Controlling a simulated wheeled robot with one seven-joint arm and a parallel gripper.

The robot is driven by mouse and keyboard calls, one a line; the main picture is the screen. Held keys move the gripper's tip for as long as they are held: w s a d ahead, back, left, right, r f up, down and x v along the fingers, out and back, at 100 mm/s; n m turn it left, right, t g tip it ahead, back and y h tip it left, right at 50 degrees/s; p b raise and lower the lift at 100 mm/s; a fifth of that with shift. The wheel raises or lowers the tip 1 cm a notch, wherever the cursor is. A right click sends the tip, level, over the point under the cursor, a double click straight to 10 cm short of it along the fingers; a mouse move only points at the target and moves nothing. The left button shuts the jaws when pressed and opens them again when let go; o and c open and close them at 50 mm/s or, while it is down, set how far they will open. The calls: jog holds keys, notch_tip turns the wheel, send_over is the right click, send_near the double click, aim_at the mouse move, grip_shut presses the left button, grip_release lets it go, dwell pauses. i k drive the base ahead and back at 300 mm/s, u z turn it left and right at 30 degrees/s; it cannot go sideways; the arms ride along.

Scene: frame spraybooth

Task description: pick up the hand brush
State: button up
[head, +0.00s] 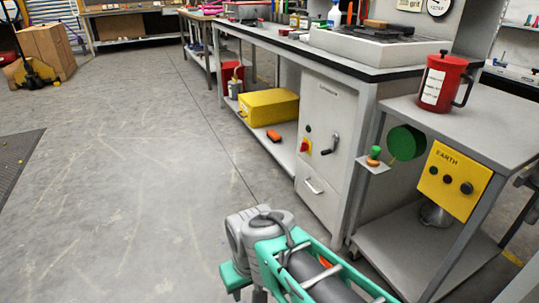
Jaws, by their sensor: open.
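A small tan-brown wooden block (375,24) lies on the raised grey box at the top right, beside dark items. It looks like the hand brush's back, but it is too small to be sure; no bristles can be made out. My gripper (248,294) is low in the picture, at the end of my grey and teal arm. Its short fingertips stand apart over the floor near the bottom edge, with nothing seen between them. It is far from the block, on the near side of the bench. The arm hides part of the gripper.
The long bench (280,50) bears the grey box (350,46). A grey cabinet (322,130) and yellow case (268,106) are below. A side table (490,130) with a red jug (443,82) stands right. The floor (130,180) at left is largely clear.

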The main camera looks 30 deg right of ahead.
aim_at(272, 134)
jog(key=z, duration=0.85)
jog(key=k, duration=0.2)
